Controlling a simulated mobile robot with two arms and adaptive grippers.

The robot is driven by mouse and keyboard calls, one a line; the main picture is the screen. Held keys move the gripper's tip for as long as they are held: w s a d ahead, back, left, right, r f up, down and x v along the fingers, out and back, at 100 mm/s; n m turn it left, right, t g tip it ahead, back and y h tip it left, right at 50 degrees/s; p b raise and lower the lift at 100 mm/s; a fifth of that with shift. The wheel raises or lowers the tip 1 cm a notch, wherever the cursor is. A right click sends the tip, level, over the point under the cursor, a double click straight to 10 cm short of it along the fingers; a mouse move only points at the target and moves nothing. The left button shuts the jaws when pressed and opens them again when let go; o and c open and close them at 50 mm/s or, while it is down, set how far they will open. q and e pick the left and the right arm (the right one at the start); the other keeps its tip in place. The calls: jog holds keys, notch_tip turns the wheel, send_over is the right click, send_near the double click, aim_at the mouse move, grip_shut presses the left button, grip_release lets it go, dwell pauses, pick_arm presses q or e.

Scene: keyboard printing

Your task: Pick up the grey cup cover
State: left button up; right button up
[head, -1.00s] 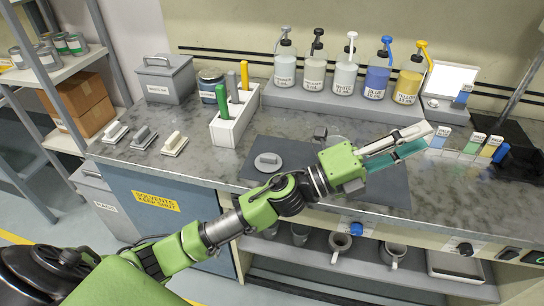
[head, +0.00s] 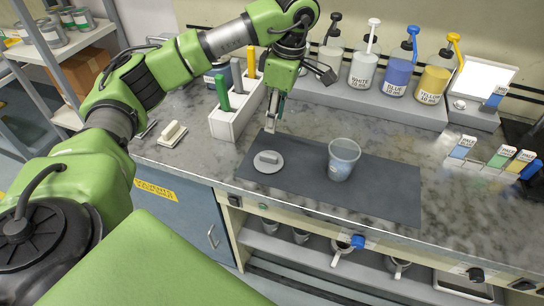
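The grey cup cover (head: 268,162), a flat round disc with a raised bar handle, lies on the left part of the dark mat (head: 385,190). A clear plastic cup (head: 343,160) with a bluish tint stands upright on the mat to the cover's right. My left gripper (head: 274,122) points down just behind and above the cover, apart from it. Its fingers look parted, with nothing between them. My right gripper is not in view.
A white holder (head: 236,122) with green, grey and yellow handles stands just left of my gripper. Pump bottles (head: 363,70) line a grey shelf behind. Colour sample cards (head: 498,158) stand at right. A pale-handled block (head: 172,134) lies at left.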

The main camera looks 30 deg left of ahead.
pick_arm(q)
jog(key=p, duration=0.2)
send_over(269, 155)
notch_tip(269, 155, down, 8)
jog(key=shift+d+r, duration=0.1)
jog(key=shift+d+f, duration=0.1)
jog(key=shift+f, duration=0.5)
notch_tip(269, 155, down, 4)
jog(key=shift+r+p, duration=0.2)
jog(key=shift+p, duration=0.8)
jog(key=shift+f, duration=0.4)
grip_shut()
